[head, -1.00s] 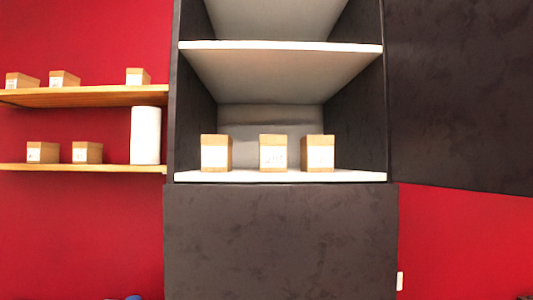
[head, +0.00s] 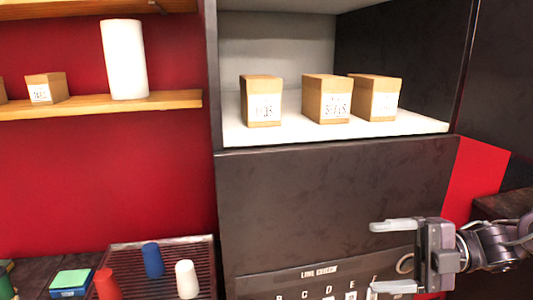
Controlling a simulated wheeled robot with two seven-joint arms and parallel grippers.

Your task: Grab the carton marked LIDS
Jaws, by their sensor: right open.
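Three cartons stand in a row on the white cabinet shelf (head: 290,131). The left carton (head: 262,86) has a white label that seems to read LIDS, though it is blurred. The middle carton (head: 327,87) has a different label that I cannot read surely. The right carton (head: 376,83) stands close beside the middle one and its label is unreadable. My right gripper (head: 378,257) is open and empty, low at the right in front of the dark cabinet front, below the shelf and apart from the cartons. My left gripper is not in view.
The open dark cabinet door (head: 500,80) stands at the right. A wooden shelf (head: 150,104) at left holds a white roll (head: 124,60) and a small carton (head: 46,88). Below is a ribbed tray (head: 215,262) with a blue cylinder (head: 152,260) and white cylinder (head: 187,279).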

